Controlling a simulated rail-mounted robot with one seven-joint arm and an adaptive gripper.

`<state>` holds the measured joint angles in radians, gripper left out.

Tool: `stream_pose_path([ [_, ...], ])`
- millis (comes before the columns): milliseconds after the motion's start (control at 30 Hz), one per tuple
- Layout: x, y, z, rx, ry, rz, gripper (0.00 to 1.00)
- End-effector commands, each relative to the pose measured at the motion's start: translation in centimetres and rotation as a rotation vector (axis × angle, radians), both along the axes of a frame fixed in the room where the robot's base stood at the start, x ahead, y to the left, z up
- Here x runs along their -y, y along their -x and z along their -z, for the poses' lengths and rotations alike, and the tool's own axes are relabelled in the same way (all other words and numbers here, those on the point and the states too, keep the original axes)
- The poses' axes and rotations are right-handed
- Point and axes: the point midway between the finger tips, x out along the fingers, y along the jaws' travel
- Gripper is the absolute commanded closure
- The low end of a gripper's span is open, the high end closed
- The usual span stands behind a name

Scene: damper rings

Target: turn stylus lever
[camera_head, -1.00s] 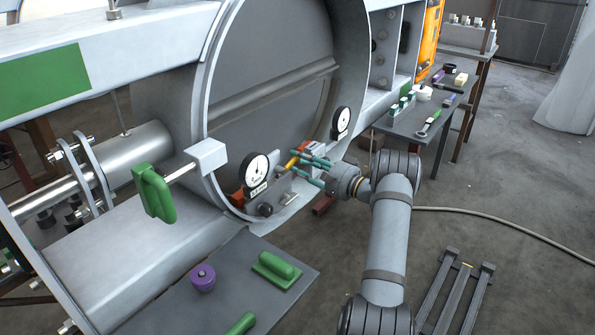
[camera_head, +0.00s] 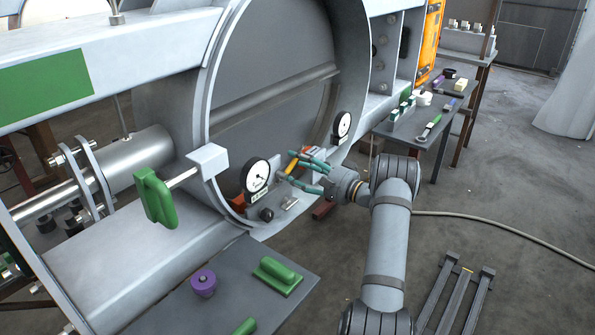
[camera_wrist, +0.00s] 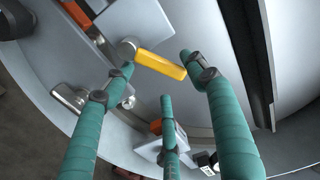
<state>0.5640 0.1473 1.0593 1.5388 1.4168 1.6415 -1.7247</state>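A yellow-orange lever (camera_wrist: 160,65) sticks out from a round metal pivot on a grey plate, inside the large ring. It also shows small in the head view (camera_head: 291,167), partly hidden by the fingers. My gripper (camera_head: 296,167) has teal fingers and reaches in from the right. In the wrist view my gripper (camera_wrist: 156,70) has one finger on each side of the lever and a third below it. The fingers are apart. The right fingertip is close to the lever's free end; I cannot tell whether it touches.
A black-rimmed dial gauge (camera_head: 257,175) stands left of the fingers and another gauge (camera_head: 342,124) right of them. A green handle (camera_head: 155,197) juts out at the left. A grey table (camera_head: 230,290) with a purple knob (camera_head: 203,282) is in front. A tool table (camera_head: 400,126) is at the right.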

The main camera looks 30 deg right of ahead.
Motion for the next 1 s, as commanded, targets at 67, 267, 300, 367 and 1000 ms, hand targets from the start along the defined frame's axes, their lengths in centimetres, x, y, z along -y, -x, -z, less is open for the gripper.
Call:
stream_pose_path([
  [67,-0.11,-0.02,-0.02,0.0,0.0,-0.002,0.43],
  [267,-0.15,0.0,-0.03,0.001,0.001,-0.003,0.43],
  [300,-0.15,0.0,-0.01,0.001,0.001,-0.003,0.43],
  [367,-0.14,0.0,0.03,0.001,0.001,-0.003,0.43],
  [1000,-0.01,0.04,-0.05,0.001,0.001,-0.004,0.35],
])
